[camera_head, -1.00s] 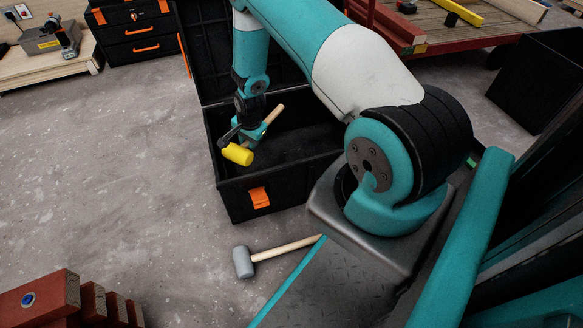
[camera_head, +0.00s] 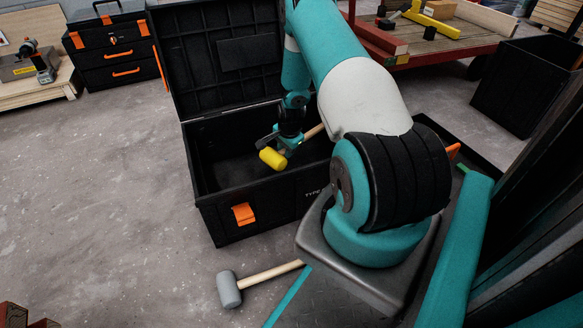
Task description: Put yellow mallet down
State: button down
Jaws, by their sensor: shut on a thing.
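The yellow mallet (camera_head: 272,158) has a yellow head and a pale wooden handle. My gripper (camera_head: 287,143) is shut on its handle, with the head hanging to the lower left. The mallet shows over the opening of a large black toolbox (camera_head: 222,222) whose lid stands open at the back. I cannot tell how far the mallet is above the box floor. Part of the handle is hidden behind my gripper, and my arm covers the right part of the box.
A grey mallet (camera_head: 230,289) lies on the floor in front of the box. A black drawer chest (camera_head: 112,62) and a low wooden platform (camera_head: 32,84) stand at the back left. A red-framed cart (camera_head: 395,58) and a black bin (camera_head: 522,95) stand at the back right.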

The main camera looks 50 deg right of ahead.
aim_at(291, 167)
jog(key=shift+s+d+f+b, duration=0.25)
jog(key=shift+d+f+b, duration=0.15)
jog(key=shift+d, duration=0.1)
jog(key=shift+s+d+f+b, duration=0.2)
jog(key=shift+d+f+b, duration=0.15)
jog(key=shift+d, duration=0.1)
jog(key=b+x, duration=0.1)
jog(key=x, duration=0.1)
jog(key=b+x, duration=0.1)
jog(key=b, duration=0.1)
jog(key=s+b+x, duration=0.1)
jog(key=x, duration=0.1)
jog(key=shift+a+f, duration=0.2)
jog(key=shift+f, duration=0.2)
jog(key=shift+r, duration=0.15)
jog(key=c, duration=0.9)
grip_release()
jog(key=shift+c, duration=0.2)
jog(key=p+v, duration=0.7)
jog(key=v, duration=0.5)
jog(key=shift+p, duration=0.3)
